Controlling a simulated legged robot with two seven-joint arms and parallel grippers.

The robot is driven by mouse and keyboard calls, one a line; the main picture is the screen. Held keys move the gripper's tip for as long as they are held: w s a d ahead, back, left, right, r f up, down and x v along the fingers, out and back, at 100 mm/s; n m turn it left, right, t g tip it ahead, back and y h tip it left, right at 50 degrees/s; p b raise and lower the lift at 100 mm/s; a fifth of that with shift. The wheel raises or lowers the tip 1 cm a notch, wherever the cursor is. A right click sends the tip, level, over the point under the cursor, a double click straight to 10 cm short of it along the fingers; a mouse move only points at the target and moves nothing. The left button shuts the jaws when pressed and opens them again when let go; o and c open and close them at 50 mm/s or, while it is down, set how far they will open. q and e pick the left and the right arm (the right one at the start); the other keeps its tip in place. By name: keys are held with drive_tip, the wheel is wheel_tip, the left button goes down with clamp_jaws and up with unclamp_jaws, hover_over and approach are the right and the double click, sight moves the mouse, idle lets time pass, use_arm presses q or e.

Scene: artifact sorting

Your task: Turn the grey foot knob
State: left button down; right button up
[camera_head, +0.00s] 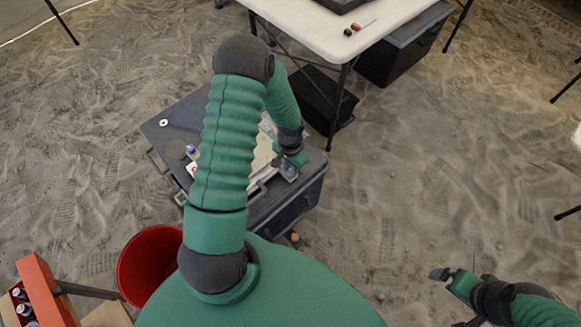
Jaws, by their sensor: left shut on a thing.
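My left arm reaches up and bends down to the right over a dark grey case. My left gripper (285,171) is at the right part of the case's top, beside a pale flat panel (262,152). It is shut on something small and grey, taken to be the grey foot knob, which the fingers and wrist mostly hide. The knob's angle cannot be seen. My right gripper (445,276) is at the lower right over bare sand, well away from the case; its finger opening is unclear.
The dark grey case (283,213) stands on sandy ground, with a white ring (164,123) and a small bottle (191,150) on top. A white table (335,38) is behind it. A red bucket (150,262) and an orange crate (45,290) are at lower left.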

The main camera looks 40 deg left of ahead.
use_arm(q)
drive_tip(key=n+p, duration=0.1)
drive_tip(key=n, duration=0.1)
drive_tip(key=shift+r+n+p, duration=0.1)
drive_tip(key=shift+n+p, duration=0.3)
drive_tip(key=n+p, duration=0.2)
drive_tip(key=n, duration=0.2)
drive_tip(key=shift+n, duration=0.3)
drive_tip(key=n+p, duration=0.2)
drive_tip(key=n, duration=0.1)
drive_tip(key=shift+n, duration=0.3)
drive_tip(key=shift+n+p, duration=0.5)
drive_tip(key=shift+n, duration=1.2)
drive_tip(key=c, duration=1.3)
unclamp_jaws()
drive_tip(key=shift+f, duration=0.2)
drive_tip(key=shift+o, duration=0.2)
